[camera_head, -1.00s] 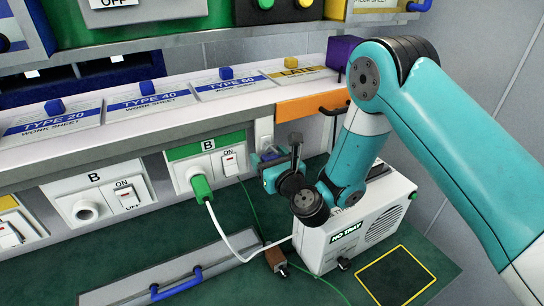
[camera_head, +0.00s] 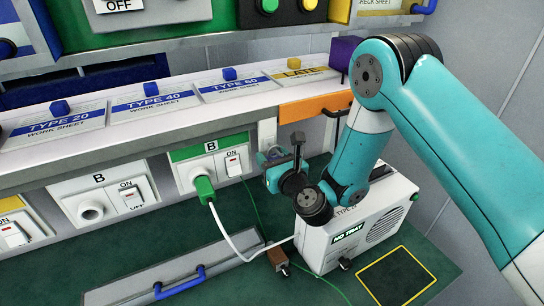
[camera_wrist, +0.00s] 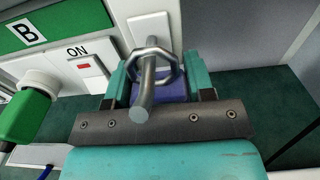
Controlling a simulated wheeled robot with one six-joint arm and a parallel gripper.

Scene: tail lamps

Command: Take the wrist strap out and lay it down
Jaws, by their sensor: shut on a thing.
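My gripper (camera_head: 270,160) is at the wall below the white ledge, right of the green-topped B socket panel. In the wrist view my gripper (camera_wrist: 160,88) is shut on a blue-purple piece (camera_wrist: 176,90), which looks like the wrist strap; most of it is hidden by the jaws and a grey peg. The peg (camera_wrist: 147,88) sticks out from a white wall plate (camera_wrist: 150,28) toward the camera. A metal ring (camera_wrist: 167,58) surrounds the peg; I cannot tell whether it joins the strap. A thin green cord (camera_head: 257,213) runs down from near my gripper onto the bench.
A green plug (camera_head: 205,188) with a white cable sits in the socket left of my gripper. A white tester box (camera_head: 340,240) stands close below my arm. An orange panel (camera_head: 312,106) is above. Dark green bench (camera_head: 110,250) lies bare at left; a yellow-outlined square (camera_head: 396,285) is at right.

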